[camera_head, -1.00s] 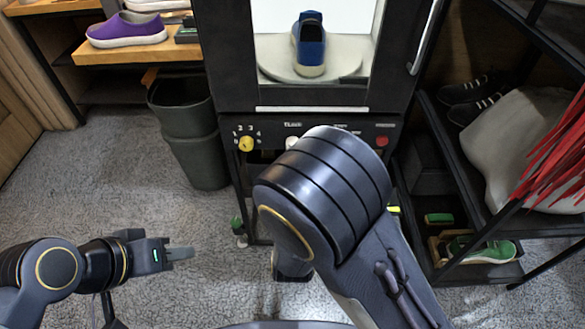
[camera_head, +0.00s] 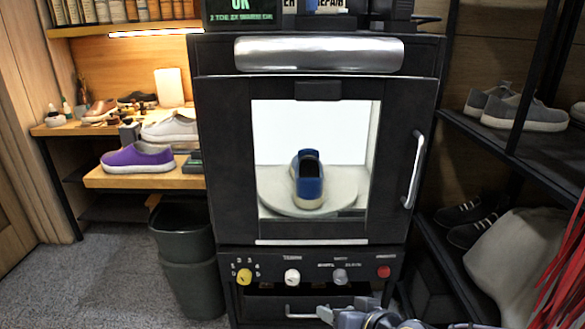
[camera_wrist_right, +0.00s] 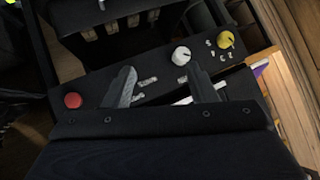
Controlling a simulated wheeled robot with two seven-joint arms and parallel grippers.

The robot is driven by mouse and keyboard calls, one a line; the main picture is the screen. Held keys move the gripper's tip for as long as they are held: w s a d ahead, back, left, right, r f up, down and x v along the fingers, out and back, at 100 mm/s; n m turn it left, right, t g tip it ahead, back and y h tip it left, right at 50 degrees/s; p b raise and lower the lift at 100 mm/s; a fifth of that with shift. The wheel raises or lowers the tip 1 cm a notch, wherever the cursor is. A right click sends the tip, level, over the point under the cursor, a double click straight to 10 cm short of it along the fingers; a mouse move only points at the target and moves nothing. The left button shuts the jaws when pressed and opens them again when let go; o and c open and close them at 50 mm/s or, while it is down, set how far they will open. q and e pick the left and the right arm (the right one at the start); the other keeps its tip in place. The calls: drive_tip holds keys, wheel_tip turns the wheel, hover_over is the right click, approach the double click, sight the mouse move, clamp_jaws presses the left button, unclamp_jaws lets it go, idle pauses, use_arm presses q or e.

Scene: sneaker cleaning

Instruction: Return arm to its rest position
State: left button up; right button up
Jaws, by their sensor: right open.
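My right gripper (camera_wrist_right: 165,86) is open and empty in the right wrist view, its two fingers apart in front of the machine's control panel. In the head view part of my right arm and gripper (camera_head: 345,318) shows at the bottom edge, low in front of the machine. My left gripper is out of view. The black cleaning machine (camera_head: 218,150) stands upright with its door shut. Behind its window a blue sneaker (camera_head: 308,180) sits on a round pale turntable (camera_head: 345,195).
The panel has a yellow knob (camera_head: 244,276), a white knob (camera_head: 291,277), a grey knob (camera_head: 340,276) and a red button (camera_head: 383,272). Grey bins (camera_head: 188,285) stand left, below a shelf with a purple shoe (camera_head: 138,158). A black shoe rack (camera_head: 470,135) stands close on the right.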

drive_tip(key=s+d+r+m+g+h, duration=0.1)
drive_tip(key=s+d+g, duration=0.1)
drive_tip(key=s+d, duration=0.55)
drive_tip(key=s+d+r+m+g+h, duration=0.15)
drive_tip(key=s+d, duration=0.25)
drive_tip(key=s, duration=0.7)
wheel_tip(320, 180, up, 23)
drive_tip(key=p, duration=2.4)
drive_tip(key=shift+w+a+y+p, duration=0.15)
drive_tip(key=shift+y+p, duration=0.25)
drive_tip(key=shift+y, duration=0.05)
drive_tip(key=shift+r+g, duration=0.1)
drive_tip(key=shift+g, duration=0.15)
